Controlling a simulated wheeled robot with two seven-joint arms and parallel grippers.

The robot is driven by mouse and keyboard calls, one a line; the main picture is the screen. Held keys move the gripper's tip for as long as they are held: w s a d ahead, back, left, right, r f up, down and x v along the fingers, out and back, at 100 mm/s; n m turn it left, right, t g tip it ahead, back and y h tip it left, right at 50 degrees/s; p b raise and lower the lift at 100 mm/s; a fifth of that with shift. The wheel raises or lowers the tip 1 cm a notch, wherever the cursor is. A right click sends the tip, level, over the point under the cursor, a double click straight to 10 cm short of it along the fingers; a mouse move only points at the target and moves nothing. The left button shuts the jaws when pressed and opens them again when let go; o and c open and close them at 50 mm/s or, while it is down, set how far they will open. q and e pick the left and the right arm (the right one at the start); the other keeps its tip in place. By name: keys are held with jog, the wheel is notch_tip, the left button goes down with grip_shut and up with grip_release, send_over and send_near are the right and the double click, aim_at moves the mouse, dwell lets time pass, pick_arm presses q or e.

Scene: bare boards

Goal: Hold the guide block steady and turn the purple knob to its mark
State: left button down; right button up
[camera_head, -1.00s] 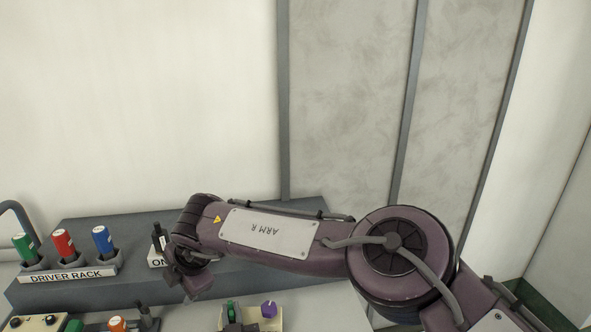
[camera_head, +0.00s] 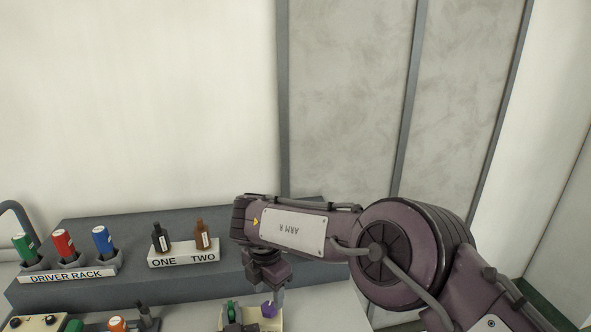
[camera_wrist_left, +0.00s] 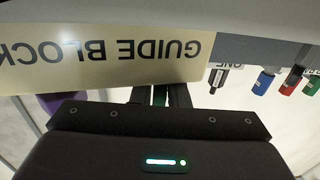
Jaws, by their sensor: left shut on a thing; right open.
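The cream guide block (camera_head: 271,325) is at the bottom edge of the head view, partly cut off. Its upside-down label fills the upper left of the left wrist view (camera_wrist_left: 110,52). A green grip (camera_head: 231,309) stands on its left part. The purple knob (camera_head: 269,310) is at the block's right; a purple patch shows in the wrist view (camera_wrist_left: 50,103). My right gripper (camera_head: 275,295) is open, pointing down just above the knob. Contact and the knob's mark cannot be made out.
A driver rack (camera_head: 68,276) holds green, red and blue drivers at the left. A white stand (camera_head: 184,257) labelled ONE and TWO holds a black and a brown bottle-like piece. An orange knob (camera_head: 117,323) and a control box (camera_head: 35,323) lie at the lower left.

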aim_at(269, 307)
jog(key=shift+f, duration=2.2)
jog(key=c, duration=0.9)
jog(key=shift+n, duration=1.1)
jog(key=o, duration=0.9)
jog(key=shift+r, duration=3.05)
jog(key=shift+f, duration=0.15)
